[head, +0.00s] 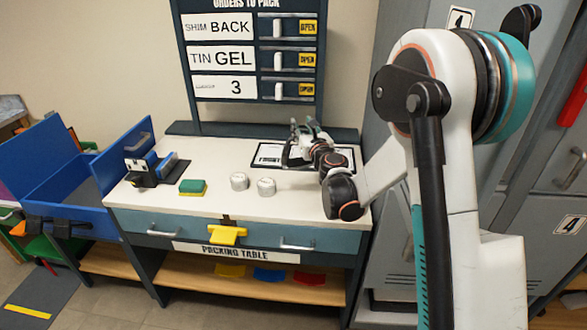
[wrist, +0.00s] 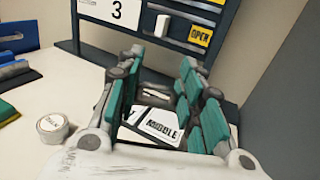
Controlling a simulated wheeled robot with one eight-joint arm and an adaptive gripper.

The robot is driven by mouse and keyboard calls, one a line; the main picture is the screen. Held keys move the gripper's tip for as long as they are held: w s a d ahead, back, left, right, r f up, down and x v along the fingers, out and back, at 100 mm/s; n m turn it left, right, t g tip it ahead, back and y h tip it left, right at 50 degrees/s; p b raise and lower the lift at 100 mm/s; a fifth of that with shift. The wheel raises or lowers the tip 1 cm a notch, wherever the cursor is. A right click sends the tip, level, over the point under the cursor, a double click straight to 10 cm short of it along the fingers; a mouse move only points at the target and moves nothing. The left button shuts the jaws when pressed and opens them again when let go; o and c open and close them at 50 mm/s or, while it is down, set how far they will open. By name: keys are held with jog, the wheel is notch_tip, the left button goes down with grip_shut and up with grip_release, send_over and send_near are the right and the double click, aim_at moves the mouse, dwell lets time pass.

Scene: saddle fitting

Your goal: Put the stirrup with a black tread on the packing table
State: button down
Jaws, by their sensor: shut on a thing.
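My gripper (head: 303,138) is over the back right of the white packing table (head: 218,208), just above a dark-framed board. In the wrist view my gripper (wrist: 160,72) has its teal-padded fingers shut on a thin grey and dark thing, which looks like the stirrup (wrist: 154,96). The fingers hide much of it, and its tread colour is not clear. In the head view it is too small to tell whether it touches the board.
The dark-framed board (head: 345,164) bears white labels; one reads MIDDLE (wrist: 161,125). Two round tins (head: 266,186), a green and yellow block (head: 193,187) and a black stand (head: 152,172) are on the table. The order board (head: 250,85) rises behind. A blue bin (head: 75,185) stands left, grey lockers (head: 560,160) right.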

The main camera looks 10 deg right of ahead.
aim_at(304, 165)
notch_tip(304, 165, down, 13)
jog(key=b, duration=0.4)
jog(key=shift+f, duration=0.2)
jog(key=c, duration=1.1)
grip_release()
jog(key=shift+s+r, duration=0.1)
jog(key=shift+r, duration=0.05)
